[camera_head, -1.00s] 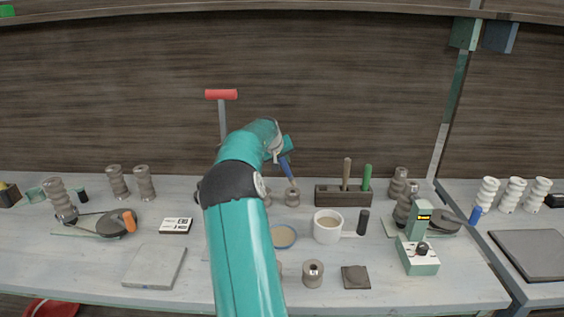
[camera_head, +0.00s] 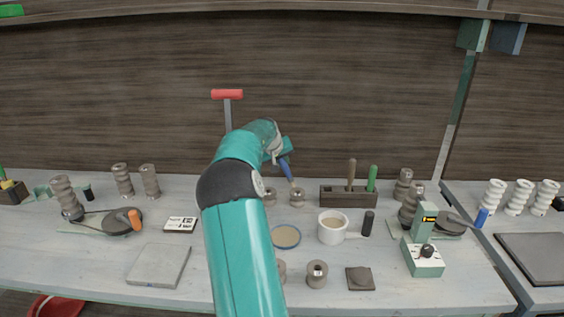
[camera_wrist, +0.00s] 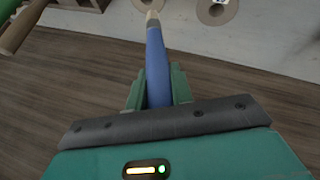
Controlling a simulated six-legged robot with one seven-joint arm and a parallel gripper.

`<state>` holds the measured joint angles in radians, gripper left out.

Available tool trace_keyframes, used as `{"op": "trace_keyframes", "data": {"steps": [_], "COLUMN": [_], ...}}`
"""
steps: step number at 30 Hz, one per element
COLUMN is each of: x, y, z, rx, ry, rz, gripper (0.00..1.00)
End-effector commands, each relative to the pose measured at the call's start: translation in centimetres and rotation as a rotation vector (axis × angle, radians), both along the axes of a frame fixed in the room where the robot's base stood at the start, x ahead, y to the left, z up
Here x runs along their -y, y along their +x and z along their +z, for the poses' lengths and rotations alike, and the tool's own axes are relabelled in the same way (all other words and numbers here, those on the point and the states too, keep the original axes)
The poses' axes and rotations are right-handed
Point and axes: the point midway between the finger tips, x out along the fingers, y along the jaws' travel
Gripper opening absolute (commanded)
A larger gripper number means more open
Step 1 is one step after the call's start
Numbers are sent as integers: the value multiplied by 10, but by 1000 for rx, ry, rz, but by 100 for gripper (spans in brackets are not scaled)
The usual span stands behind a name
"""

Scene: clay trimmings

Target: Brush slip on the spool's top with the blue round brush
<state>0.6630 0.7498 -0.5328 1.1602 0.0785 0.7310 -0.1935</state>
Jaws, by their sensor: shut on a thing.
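My gripper (camera_head: 281,153) is shut on the blue round brush (camera_head: 286,169), seen also in the wrist view (camera_wrist: 157,65), whose tip points down. The tip is at or just above the top of a small grey spool (camera_head: 297,199); I cannot tell whether they touch. A second small spool (camera_head: 270,198) stands to its left, partly behind my arm. In the wrist view a ring-shaped spool top (camera_wrist: 217,10) shows right of the pale brush tip (camera_wrist: 152,18). A white mug (camera_head: 332,231) holds beige liquid. A blue-rimmed dish (camera_head: 286,247) also holds something beige.
A wooden block (camera_head: 349,198) with upright brown and green handles stands right of the brush. A green device (camera_head: 422,258) is at right. A grey board (camera_head: 159,264) lies at left.

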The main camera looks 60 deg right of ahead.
Motion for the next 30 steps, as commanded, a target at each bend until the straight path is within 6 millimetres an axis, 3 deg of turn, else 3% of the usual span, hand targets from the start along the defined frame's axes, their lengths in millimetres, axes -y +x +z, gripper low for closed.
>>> {"op": "trace_keyframes", "data": {"steps": [30], "x": [0], "y": [0], "z": [-9], "rx": [0], "ry": [0], "rz": [0], "gripper": [0]}}
